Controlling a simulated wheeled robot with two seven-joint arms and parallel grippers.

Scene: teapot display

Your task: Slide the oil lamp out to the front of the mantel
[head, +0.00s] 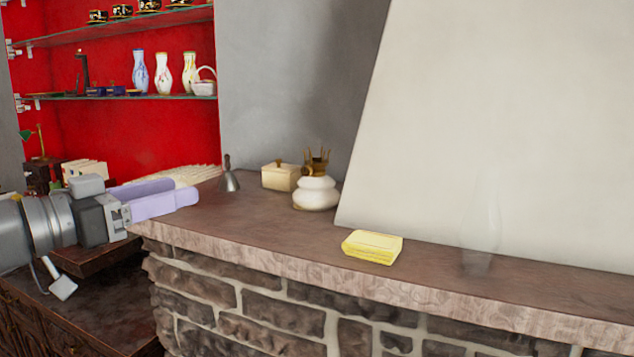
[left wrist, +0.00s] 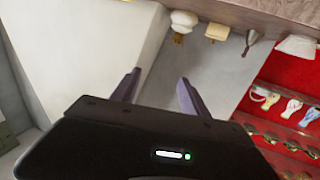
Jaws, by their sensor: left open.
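The oil lamp (head: 316,193) has a white rounded body and a brass burner on top. It stands upright on the mantel (head: 270,225), towards the back, beside the sloping chimney hood. It also shows near the top of the left wrist view (left wrist: 184,22). My left gripper (head: 195,192) is open and empty at the left end of the mantel, to the left of the lamp and apart from it. Its lilac fingers point right; in the left wrist view they (left wrist: 158,80) are spread. My right gripper is not in view.
A cream lidded box (head: 280,177) and a grey handbell (head: 229,181) stand left of the lamp. A yellow block (head: 372,247) lies to its right, nearer the front edge. The hood (head: 490,140) rises behind. Shelves with vases (head: 163,73) are at the back left.

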